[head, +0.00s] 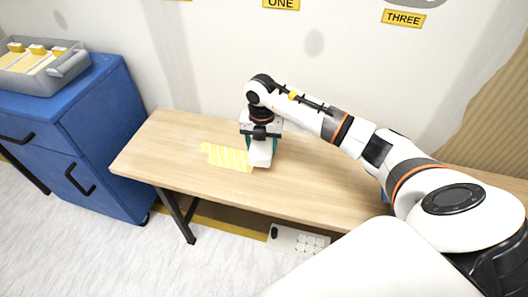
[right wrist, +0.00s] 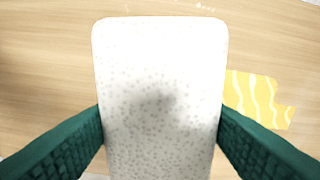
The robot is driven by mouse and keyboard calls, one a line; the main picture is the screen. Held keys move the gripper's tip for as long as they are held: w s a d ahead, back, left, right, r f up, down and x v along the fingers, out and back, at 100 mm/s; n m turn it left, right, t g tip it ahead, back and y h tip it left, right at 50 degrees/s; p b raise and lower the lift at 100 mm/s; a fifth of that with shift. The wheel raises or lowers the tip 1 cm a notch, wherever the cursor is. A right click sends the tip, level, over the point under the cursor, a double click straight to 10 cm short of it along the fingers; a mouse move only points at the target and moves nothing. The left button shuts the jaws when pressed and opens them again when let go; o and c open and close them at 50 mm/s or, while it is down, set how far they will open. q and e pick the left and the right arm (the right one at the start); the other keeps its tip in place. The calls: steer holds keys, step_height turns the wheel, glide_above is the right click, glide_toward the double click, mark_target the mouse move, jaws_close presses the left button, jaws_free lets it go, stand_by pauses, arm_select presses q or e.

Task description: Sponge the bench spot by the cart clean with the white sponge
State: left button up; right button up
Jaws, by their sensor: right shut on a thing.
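The white sponge (head: 261,154) is upright in my right gripper (head: 262,138), over the wooden bench (head: 325,190). In the right wrist view the speckled sponge (right wrist: 160,60) sits between the green fingers, with a grey smudge or shadow on its face. A yellow patch with white wavy stripes (head: 224,157) lies on the bench, left of the sponge and on the side toward the blue cart (head: 100,130). In the right wrist view the patch (right wrist: 258,98) shows right of the sponge. I cannot tell whether the sponge touches the bench. My left gripper is out of view.
A grey tray (head: 70,67) with yellow-topped items stands on the cart. A wall with yellow signs, ONE (head: 281,4) and THREE (head: 403,18), rises behind the bench. A white panel (head: 297,241) shows below the bench's front edge. The bench's left end is bare.

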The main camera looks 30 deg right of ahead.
mark_target(264, 151)
steer(key=shift+s+d+f+m, duration=0.1)
steer(key=shift+d+f+m, duration=0.35)
steer(key=shift+f+m, duration=0.3)
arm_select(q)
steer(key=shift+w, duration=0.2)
arm_select(e)
steer(key=shift+r, duration=0.1)
steer(key=shift+r, duration=0.1)
step_height(264, 151, down, 2)
steer(key=shift+f+b, duration=0.1)
steer(key=shift+b, duration=0.45)
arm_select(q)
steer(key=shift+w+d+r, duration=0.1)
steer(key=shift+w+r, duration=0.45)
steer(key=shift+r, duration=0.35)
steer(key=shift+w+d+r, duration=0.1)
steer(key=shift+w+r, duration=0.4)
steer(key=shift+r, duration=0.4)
arm_select(e)
steer(key=shift+f, duration=0.25)
